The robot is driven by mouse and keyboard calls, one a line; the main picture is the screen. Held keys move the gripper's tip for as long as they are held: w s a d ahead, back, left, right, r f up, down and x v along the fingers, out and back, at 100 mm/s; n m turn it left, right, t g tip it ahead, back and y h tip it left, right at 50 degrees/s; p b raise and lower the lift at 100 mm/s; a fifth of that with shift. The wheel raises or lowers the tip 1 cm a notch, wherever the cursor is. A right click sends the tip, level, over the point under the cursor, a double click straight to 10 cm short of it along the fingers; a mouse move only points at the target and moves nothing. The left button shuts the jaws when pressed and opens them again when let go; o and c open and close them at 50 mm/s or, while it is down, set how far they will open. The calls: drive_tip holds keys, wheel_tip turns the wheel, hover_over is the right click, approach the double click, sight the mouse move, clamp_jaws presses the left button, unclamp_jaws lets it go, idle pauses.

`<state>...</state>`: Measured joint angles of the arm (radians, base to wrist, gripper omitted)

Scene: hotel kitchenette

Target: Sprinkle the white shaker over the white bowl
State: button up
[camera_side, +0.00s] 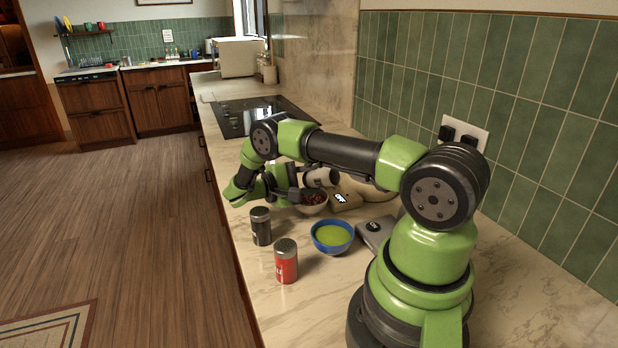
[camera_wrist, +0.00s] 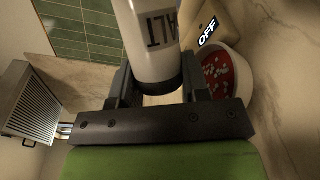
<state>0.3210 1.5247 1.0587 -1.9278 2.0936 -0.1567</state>
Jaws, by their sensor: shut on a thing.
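The white shaker (camera_side: 320,177) is held tilted well over onto its side, just above the white bowl (camera_side: 312,209). In the wrist view the shaker (camera_wrist: 148,38) shows the letters "ALT" and a dark end. My gripper (camera_wrist: 157,88) is shut around the shaker near that dark end. In the side view my gripper (camera_side: 298,191) is partly hidden by my arm. The white bowl also shows at the right of the wrist view (camera_wrist: 238,62). It holds dark red contents with several pale bits on top.
A blue bowl (camera_side: 332,249) with green contents stands in front of the white bowl. A black shaker (camera_side: 261,228) and a red shaker (camera_side: 286,264) stand near the counter's left edge. A tan device reading "OFF" (camera_side: 345,200) and a grey device (camera_side: 374,233) lie to the right.

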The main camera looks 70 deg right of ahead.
drive_tip(key=shift+r, duration=0.55)
drive_tip(key=shift+f, duration=0.6)
